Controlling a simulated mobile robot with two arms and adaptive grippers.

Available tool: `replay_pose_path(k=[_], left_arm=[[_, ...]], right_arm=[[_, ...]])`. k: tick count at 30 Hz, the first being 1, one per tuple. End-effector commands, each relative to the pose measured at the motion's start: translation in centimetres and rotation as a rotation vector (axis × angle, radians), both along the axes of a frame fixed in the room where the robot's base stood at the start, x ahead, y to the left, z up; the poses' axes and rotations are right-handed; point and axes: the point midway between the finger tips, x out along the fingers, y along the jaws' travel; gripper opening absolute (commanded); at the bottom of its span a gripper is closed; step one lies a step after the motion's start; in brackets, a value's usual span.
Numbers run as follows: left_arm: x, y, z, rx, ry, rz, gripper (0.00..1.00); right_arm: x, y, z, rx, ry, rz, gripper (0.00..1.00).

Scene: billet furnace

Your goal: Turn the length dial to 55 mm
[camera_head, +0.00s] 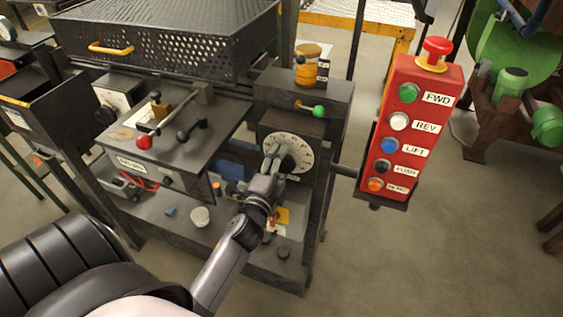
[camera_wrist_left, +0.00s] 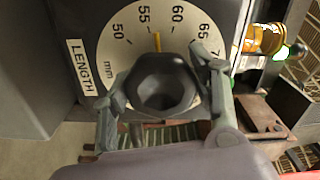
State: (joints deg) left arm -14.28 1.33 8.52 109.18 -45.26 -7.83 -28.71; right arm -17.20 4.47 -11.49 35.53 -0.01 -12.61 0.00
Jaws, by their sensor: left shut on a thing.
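The length dial (camera_wrist_left: 118,52) is a white round scale on a dark housing, with a LENGTH label beside it. It also shows in the head view (camera_head: 300,146). Its dark hexagonal knob (camera_wrist_left: 165,82) sits at the middle. A yellow pointer mark (camera_wrist_left: 157,42) lies between the 55 and 60 numbers in the left wrist view. My left gripper (camera_head: 272,158) is shut on the knob, one finger on each side. The gripper hides part of the dial in the head view. My right gripper is not in view.
A red button box (camera_head: 420,100) stands right of the dial. A green-knobbed lever (camera_head: 319,111) and an amber jar (camera_head: 308,66) are above it. A console with levers (camera_head: 170,125) is to the left.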

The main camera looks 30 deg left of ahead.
Motion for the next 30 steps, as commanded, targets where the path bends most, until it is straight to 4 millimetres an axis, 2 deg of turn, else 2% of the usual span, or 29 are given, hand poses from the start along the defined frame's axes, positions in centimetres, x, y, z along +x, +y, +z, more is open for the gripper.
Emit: replay_pose_path(k=[9,26,27,30], left_arm=[[0.00,0.03,-0.10,-0.122,-0.028,0.002,0.27],[-0.01,0.01,-0.15,-0.145,-0.034,0.001,0.27],[-0.01,0.01,-0.15,-0.145,-0.034,0.001,0.57],[-0.01,0.01,-0.15,-0.145,-0.034,0.001,0.64]], right_arm=[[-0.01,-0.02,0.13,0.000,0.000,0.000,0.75],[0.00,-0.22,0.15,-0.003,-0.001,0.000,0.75],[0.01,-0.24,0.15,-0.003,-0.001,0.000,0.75],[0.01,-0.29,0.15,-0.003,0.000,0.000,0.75]])
